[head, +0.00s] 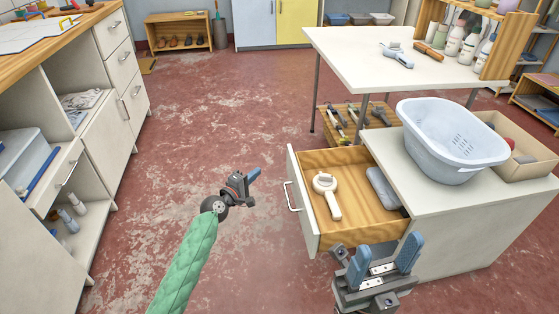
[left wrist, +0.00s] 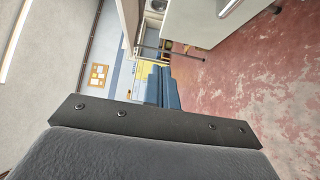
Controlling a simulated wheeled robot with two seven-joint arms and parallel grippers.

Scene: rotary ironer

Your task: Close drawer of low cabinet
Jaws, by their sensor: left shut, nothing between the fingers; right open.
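The low cabinet (head: 465,240) stands at the right in the head view, and its top drawer (head: 348,172) is pulled out to the left. The drawer has a white front with a bar handle (head: 291,196). Inside lie a white handheld tool (head: 326,194) and a grey-blue item (head: 383,188). My left gripper (head: 252,176) is shut and empty, left of the drawer front and apart from it. Its blue fingers also show in the left wrist view (left wrist: 162,88). My right gripper (head: 383,262) is open and empty, at the near side of the drawer, hiding part of the cabinet's near corner.
A pale laundry basket (head: 452,135) and a cardboard box (head: 520,165) stand on the cabinet top. A white table (head: 400,62) with bottles is behind. A long counter with drawers (head: 118,110) runs along the left. The red floor between (head: 215,110) is clear.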

